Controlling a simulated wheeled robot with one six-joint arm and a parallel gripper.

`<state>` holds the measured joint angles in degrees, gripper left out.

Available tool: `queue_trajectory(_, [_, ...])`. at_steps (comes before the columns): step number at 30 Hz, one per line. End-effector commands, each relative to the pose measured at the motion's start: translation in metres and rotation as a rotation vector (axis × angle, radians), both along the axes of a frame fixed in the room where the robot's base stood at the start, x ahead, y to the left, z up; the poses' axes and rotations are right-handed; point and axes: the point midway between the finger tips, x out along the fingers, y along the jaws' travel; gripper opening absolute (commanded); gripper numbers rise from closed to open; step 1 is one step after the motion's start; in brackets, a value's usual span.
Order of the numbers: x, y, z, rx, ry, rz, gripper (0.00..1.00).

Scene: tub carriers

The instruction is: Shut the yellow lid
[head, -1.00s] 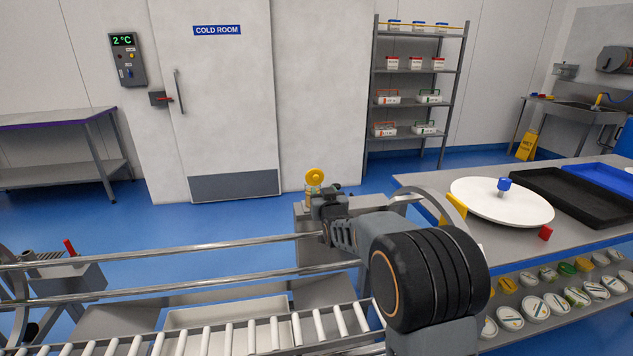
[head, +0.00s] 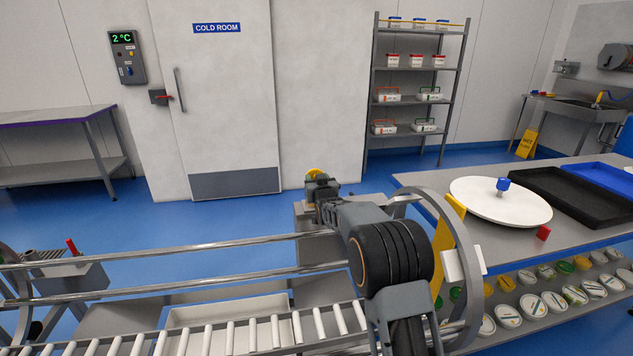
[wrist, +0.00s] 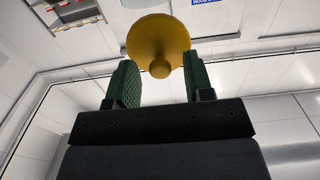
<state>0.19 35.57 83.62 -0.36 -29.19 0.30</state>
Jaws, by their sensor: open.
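The yellow lid (head: 314,173) is a round disc, mostly hidden behind my gripper (head: 318,188) in the head view. In the wrist view the yellow lid (wrist: 158,35) shows as a disc with a small round knob at its middle, facing the camera. My gripper (wrist: 159,62) is open, with a green pad on each side. The knob appears in the gap between the pads, with clear space on both sides. Nothing is held. What the lid is attached to is hidden in the head view.
Two metal rails (head: 180,248) and a roller conveyor (head: 213,338) run along the front. A grey ring (head: 476,290) with a yellow panel (head: 447,240) stands right of my arm.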

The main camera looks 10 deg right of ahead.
Motion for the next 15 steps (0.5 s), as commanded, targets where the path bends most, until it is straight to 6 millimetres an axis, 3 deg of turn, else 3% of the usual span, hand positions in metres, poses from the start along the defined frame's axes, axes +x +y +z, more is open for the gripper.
queue_trajectory(2, [-0.0001,0.0,0.0,0.0,0.0,0.0,0.46])
queue_trajectory(15, [-0.0003,0.0001,0.0001,0.0,0.0,0.0,0.03])
